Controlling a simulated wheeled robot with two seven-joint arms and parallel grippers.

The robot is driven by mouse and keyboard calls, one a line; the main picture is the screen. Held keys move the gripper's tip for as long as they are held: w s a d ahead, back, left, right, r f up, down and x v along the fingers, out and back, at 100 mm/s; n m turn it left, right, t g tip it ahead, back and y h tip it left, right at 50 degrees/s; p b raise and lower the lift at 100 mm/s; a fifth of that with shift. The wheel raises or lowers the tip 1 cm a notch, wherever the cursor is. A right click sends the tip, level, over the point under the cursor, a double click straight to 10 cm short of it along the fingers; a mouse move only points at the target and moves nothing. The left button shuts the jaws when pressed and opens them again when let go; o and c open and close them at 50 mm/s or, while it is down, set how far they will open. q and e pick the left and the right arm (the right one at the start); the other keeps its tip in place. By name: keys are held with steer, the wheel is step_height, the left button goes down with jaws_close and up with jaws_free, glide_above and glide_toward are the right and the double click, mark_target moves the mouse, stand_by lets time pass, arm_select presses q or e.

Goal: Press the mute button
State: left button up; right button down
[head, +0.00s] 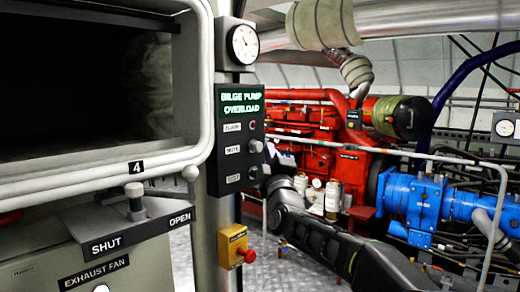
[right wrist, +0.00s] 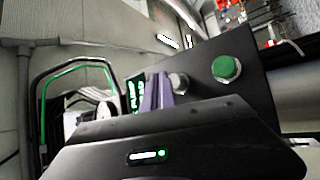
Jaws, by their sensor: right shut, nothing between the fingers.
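The black alarm panel (head: 228,160) reads "BILGE PUMP OVERLOAD" on a lit green sign (head: 241,102). Its grey mute button (head: 256,146) sits beside the MUTE label, between the alarm lamp (head: 252,125) and the green test button (head: 254,172). My right gripper (head: 272,153) is at the panel's right side, small and partly hidden in the head view. In the right wrist view its fingers (right wrist: 157,90) are shut and empty, with tips right beside the grey mute button (right wrist: 180,83). I cannot tell whether they touch. The green test button (right wrist: 225,68) is farther right. My left gripper is not in view.
A round gauge (head: 243,44) is above the panel. A yellow box with a red button (head: 233,247) is below it. The OPEN/SHUT lever (head: 135,205) is at left. A red engine (head: 320,140) and blue pump (head: 412,200) stand behind a grey rail.

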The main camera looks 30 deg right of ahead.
steer(key=shift+s, duration=0.1)
steer(key=shift+s+d+b, duration=0.25)
steer(key=shift+s+b, duration=0.4)
steer(key=shift+s, duration=0.1)
steer(key=shift+s+d+b, duration=0.25)
steer(key=shift+s+b, duration=0.4)
steer(key=shift+s, duration=0.15)
steer(key=shift+s+d+b, duration=0.25)
steer(key=shift+s+b, duration=0.4)
steer(key=shift+s, duration=0.1)
